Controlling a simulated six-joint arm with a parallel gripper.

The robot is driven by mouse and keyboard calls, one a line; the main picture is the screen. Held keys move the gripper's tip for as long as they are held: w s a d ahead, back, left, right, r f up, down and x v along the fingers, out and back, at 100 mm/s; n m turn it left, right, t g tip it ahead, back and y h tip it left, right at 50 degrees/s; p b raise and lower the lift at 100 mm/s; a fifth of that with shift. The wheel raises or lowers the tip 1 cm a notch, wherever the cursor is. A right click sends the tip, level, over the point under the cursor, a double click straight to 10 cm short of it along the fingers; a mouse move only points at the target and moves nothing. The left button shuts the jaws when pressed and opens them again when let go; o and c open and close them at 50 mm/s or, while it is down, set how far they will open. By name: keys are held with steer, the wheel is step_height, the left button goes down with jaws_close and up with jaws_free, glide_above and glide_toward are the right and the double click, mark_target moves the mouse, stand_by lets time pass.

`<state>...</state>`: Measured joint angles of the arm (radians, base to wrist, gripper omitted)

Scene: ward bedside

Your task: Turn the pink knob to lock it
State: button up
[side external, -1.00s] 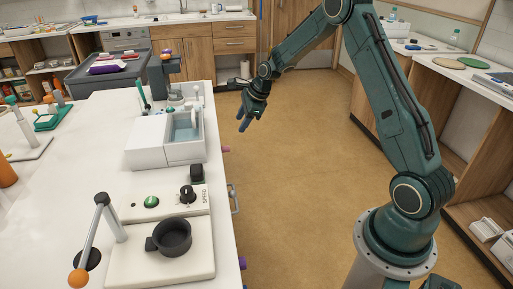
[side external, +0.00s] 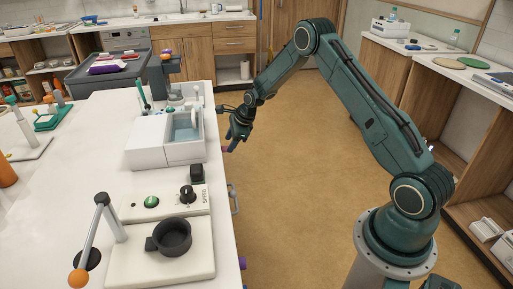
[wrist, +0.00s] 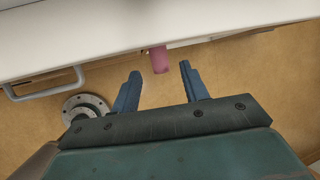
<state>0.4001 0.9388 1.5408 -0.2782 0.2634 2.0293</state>
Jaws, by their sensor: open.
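The pink knob (wrist: 158,58) sticks out from the front edge of the white counter in the wrist view. It is a short, rounded cylinder. My gripper (wrist: 159,68) is open, with one blue finger on each side of the knob's outer end in the picture. Gaps show between the knob and both fingers, and I cannot tell how far the fingers are from it in depth. In the side external view, my gripper (side external: 232,147) is low beside the counter's right edge, at a pink-purple knob (side external: 226,150) that it partly covers.
A metal drawer handle (side external: 234,199) sticks out from the same counter (side external: 70,190) and shows at left in the wrist view (wrist: 45,90). Another pink-purple knob (side external: 242,262) is farther along the edge. A white basin unit (side external: 150,145) stands above. The floor (side external: 300,200) is clear.

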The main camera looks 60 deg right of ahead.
mark_target(224, 147)
steer(key=shift+x, duration=1.4)
jaws_close()
